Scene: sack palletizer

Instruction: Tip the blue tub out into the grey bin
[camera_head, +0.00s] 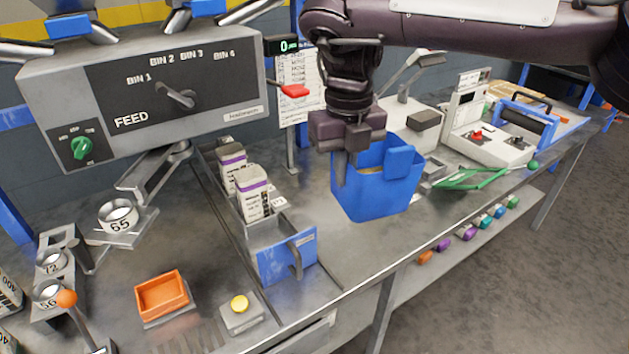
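The blue tub (375,196) stands upright in the middle of the camera_head view, over the grey worktop. A little yellowish stuff shows inside its open top. My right gripper (343,168) points down at the tub's left rim; one finger lies against or just in front of the wall. The other finger is hidden, so I cannot tell whether it grips the rim. I cannot tell whether the tub touches the worktop. A grey metal bin (270,232) with a blue front panel sits left of the tub. My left gripper is not in view.
A grey FEED console (150,85) hangs at upper left. White purple-topped packs (250,190) stand in the channel behind the bin. An orange tray (162,295) and yellow button (240,303) lie at front left. A green frame (468,178) and white machines (487,135) stand to the right.

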